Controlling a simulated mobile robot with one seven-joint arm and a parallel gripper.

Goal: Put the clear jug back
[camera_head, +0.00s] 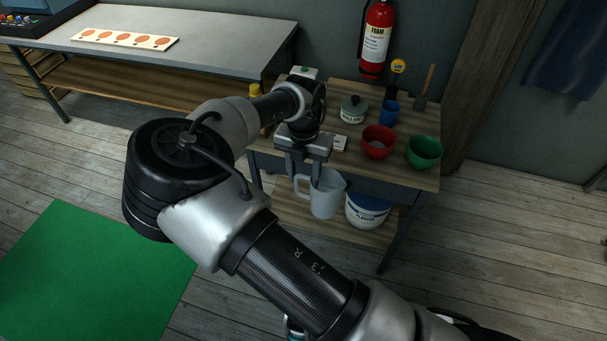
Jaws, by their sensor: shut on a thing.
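The clear jug (324,200) is a pale, see-through pitcher with a handle on its left side. It is in front of the small wooden side table, left of the white plaster tub. My gripper (316,180) points down at the jug's top and is shut on its rim or wall. The jug looks upright. I cannot tell whether its base touches the lower shelf (279,210) or hangs in front of it. The side table's top (399,167) is above and behind the jug.
The plaster tub (367,212) is close on the jug's right. On the tabletop are a red bowl (378,142), a green bowl (425,151), a blue cup (389,112) and a lidded pot (354,109). A long workbench (220,40) stands left, a green mat (95,275) on the floor.

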